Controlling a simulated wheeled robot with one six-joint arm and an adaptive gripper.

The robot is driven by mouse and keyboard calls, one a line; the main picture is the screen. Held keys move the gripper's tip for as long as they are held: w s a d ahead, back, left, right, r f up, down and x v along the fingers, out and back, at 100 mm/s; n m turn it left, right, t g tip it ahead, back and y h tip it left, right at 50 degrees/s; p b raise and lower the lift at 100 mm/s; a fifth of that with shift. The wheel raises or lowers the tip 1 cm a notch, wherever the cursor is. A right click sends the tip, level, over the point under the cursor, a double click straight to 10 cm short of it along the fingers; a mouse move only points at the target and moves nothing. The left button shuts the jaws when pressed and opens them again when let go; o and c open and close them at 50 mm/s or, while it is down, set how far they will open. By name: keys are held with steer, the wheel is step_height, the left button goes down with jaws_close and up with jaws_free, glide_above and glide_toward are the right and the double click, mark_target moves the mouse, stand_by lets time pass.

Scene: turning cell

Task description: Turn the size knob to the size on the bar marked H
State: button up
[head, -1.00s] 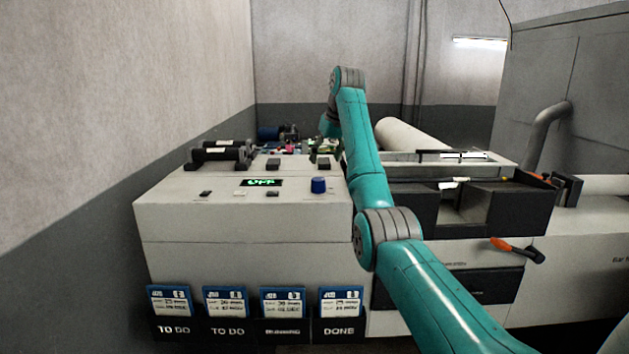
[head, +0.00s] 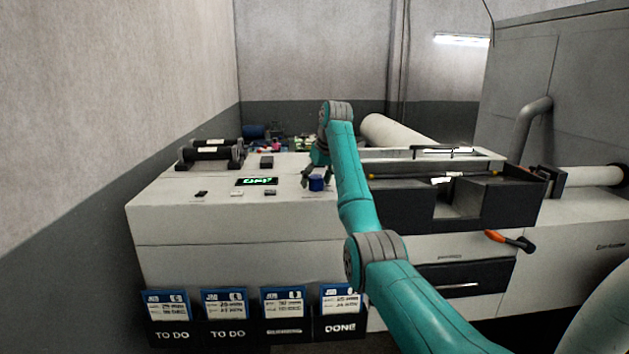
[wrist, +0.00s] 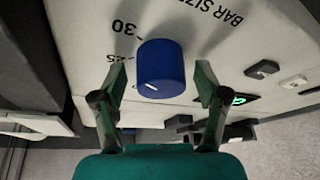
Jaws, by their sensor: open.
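The blue size knob (head: 317,184) stands on top of the pale cabinet. In the wrist view the knob (wrist: 164,62) shows a short white mark on its lower edge. The printed numbers 30 and 25 are at its left, and "BAR SIZE" is at upper right. My gripper (wrist: 160,80) is open, with one finger on each side of the knob and a gap visible at both sides. In the head view my gripper (head: 311,177) is at the knob. Dark bars with pale labels (head: 212,150) lie at the back left; I cannot read an H on them.
A small green display (head: 257,181) and several small switches sit left of the knob. A black tray (head: 405,207) stands to the right, with an orange-handled tool (head: 508,240) in front. Job cards (head: 283,303) line the cabinet front. My arm crosses the middle.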

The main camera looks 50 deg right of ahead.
steer(key=c, duration=1.2)
steer(key=shift+n, duration=0.3)
steer(key=n+y, duration=0.2)
steer(key=n, duration=0.2)
steer(key=shift+n+y, duration=0.7)
steer(key=shift+n, duration=1.4)
steer(key=shift+f, duration=0.1)
steer(key=o, duration=1.2)
